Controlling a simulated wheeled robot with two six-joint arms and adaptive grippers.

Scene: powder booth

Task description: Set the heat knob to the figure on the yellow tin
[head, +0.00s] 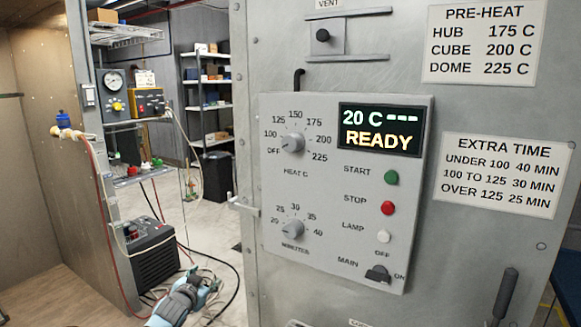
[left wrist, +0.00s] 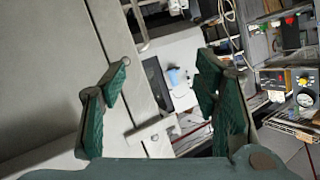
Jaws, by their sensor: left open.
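The grey heat knob (head: 292,143) is on the upper left of the oven's control panel (head: 330,270), ringed by OFF, 100, 125, 150, 175, 200 and 225. Its pointer seems to be on the left, near OFF or 100; I cannot tell exactly. The display (head: 380,130) reads 20 C, dashes and READY. My left gripper (head: 212,283) is low, left of and below the panel, apart from the knob. In the left wrist view its fingers (left wrist: 163,78) are spread with nothing between them. No yellow tin is visible. My right gripper is not in view.
The minutes knob (head: 292,230) is below the heat knob. Start (head: 391,177), stop (head: 387,208) and lamp (head: 385,237) buttons and the main switch (head: 380,274) are to the right. The pre-heat sign (head: 481,42) lists hub 175, cube 200, dome 225.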

